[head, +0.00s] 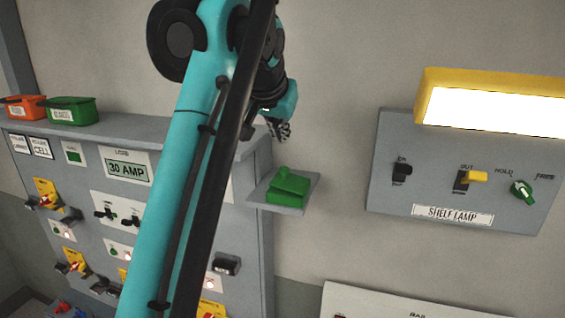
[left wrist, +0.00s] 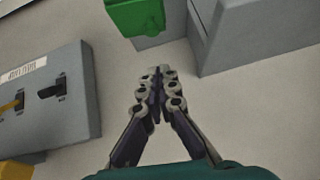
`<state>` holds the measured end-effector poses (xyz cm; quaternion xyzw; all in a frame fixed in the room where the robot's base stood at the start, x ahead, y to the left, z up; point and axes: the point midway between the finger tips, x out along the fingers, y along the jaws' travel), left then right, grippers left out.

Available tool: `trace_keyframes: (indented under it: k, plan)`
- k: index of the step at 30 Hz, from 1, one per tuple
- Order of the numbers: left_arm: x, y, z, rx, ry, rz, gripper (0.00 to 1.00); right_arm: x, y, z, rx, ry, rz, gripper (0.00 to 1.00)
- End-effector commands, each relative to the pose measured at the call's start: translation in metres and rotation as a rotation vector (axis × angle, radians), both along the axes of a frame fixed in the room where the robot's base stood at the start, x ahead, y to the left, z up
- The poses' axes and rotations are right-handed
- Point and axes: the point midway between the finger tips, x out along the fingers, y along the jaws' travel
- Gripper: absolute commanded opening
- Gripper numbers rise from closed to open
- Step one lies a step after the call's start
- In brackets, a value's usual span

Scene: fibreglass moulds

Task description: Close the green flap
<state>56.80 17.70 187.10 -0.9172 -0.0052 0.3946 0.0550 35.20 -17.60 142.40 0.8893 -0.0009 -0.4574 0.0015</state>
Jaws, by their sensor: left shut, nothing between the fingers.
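The green flap (head: 290,180) is the upper part of a small green block on a grey bracket (head: 300,203) at the right side of the panel. It looks tilted over its base; how far it stands open is hard to tell. In the left wrist view the green block (left wrist: 137,15) is cut off by the top edge. My left gripper (head: 283,132) is above the flap, apart from it, its fingers pointing down. In the left wrist view its fingertips (left wrist: 157,78) meet with nothing between them. My right gripper is not in view.
A grey panel (head: 130,215) with switches and a "30 AMP" plate stands left, partly hidden by my left arm. Orange (head: 22,108) and green (head: 72,110) bins sit on top. A shelf lamp panel (head: 400,195) with a yellow lamp (head: 430,85) is at right. Bare wall lies between.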

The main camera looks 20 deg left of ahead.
Motion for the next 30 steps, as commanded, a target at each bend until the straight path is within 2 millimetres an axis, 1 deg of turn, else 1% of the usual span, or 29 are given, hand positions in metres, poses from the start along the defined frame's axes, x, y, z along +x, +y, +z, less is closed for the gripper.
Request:
trace_keyframes:
  k: [1,6,12,18,27,30]
  plan:
    - [0.008,0.001,-0.009,-0.001,0.0,0.001,0.0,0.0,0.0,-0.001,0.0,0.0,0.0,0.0]
    - [0.032,0.002,-0.034,-0.001,0.0,0.0,0.0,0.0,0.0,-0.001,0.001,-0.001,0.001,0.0]
    - [0.03,0.005,-0.06,0.0,0.0,0.0,0.0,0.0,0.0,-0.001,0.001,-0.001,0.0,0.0]
    - [0.029,0.007,-0.072,0.0,0.0,0.0,0.0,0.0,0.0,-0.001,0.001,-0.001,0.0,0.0]
    - [0.029,0.007,-0.072,0.0,0.0,0.0,0.0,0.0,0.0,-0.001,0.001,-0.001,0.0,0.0]
    - [0.03,0.01,-0.074,-0.001,0.001,0.002,0.0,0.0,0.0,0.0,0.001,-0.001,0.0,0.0]
